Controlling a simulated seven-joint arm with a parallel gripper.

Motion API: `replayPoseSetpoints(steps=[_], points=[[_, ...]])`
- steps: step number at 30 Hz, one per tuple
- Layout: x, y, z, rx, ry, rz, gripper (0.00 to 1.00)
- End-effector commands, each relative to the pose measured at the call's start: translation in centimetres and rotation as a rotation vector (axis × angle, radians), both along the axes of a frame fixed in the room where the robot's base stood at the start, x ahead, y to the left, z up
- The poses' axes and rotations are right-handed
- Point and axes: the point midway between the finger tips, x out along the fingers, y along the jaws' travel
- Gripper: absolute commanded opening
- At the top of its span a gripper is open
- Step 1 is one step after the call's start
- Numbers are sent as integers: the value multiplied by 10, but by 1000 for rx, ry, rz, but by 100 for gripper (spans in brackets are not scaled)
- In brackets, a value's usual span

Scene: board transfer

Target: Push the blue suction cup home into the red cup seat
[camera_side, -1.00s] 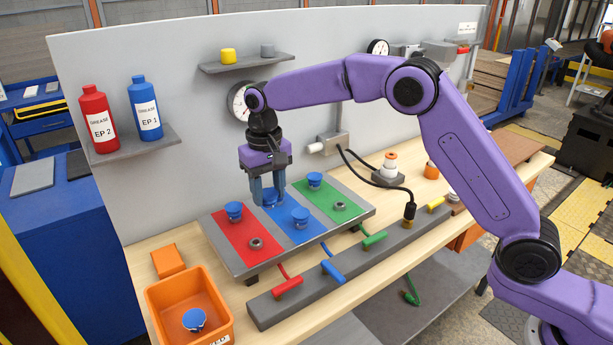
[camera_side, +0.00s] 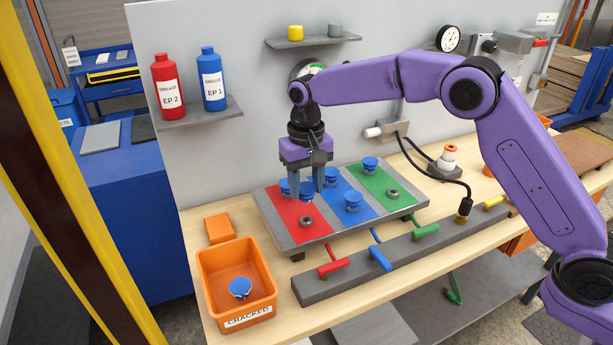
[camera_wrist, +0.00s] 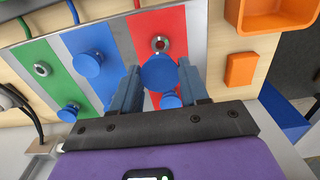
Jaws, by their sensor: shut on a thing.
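My gripper (camera_side: 307,188) points down over the red strip (camera_side: 295,231) of the board. It is shut on a blue suction cup (camera_side: 306,198), which also shows between the fingers in the wrist view (camera_wrist: 158,73). The held cup is above the board, apart from the bare front seat (camera_side: 306,222) on the red strip. That seat shows just beyond the cup in the wrist view (camera_wrist: 160,43). Another blue cup (camera_side: 284,187) sits at the back of the red strip, partly hidden by the cup and fingers in the wrist view (camera_wrist: 170,100).
The blue strip carries a front cup (camera_side: 352,200) and a back cup (camera_side: 331,175). The green strip has a back cup (camera_side: 370,164) and a bare front seat (camera_side: 392,194). A grey bar with coloured handles (camera_side: 380,259) runs in front. An orange bin (camera_side: 268,290) holds one blue cup.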

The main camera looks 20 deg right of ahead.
Motion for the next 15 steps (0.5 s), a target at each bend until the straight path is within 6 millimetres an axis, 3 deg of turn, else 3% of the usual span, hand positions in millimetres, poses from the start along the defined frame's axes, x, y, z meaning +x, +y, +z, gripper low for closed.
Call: replayPoseSetpoints(steps=[15], points=[[0, 0, -36, 0, 0, 0, 9]])
